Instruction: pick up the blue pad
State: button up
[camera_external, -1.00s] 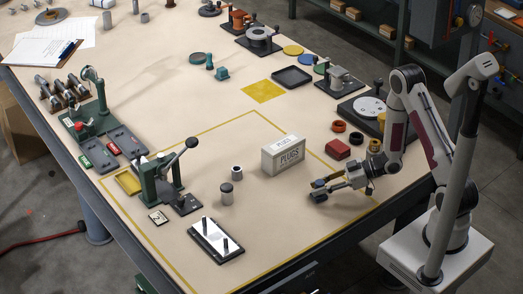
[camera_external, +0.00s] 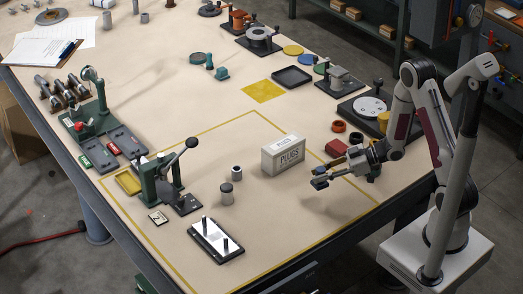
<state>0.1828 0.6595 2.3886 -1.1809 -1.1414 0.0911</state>
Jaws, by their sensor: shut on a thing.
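My gripper (camera_external: 321,180) is at the right of the yellow-outlined area, to the right of the white PLUGS box and apart from it. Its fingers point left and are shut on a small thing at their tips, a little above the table. I take this to be the blue pad (camera_external: 320,184). It looks dark and bluish, and the fingers hide most of it.
The PLUGS box (camera_external: 283,155) stands close to the left of my gripper. A white plate with two black pins (camera_external: 216,240), grey cylinders (camera_external: 226,194) and a green lever press (camera_external: 160,180) stand farther left. The table in front is clear.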

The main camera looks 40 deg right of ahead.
aim_at(321, 169)
jog(key=shift+r, duration=2.1)
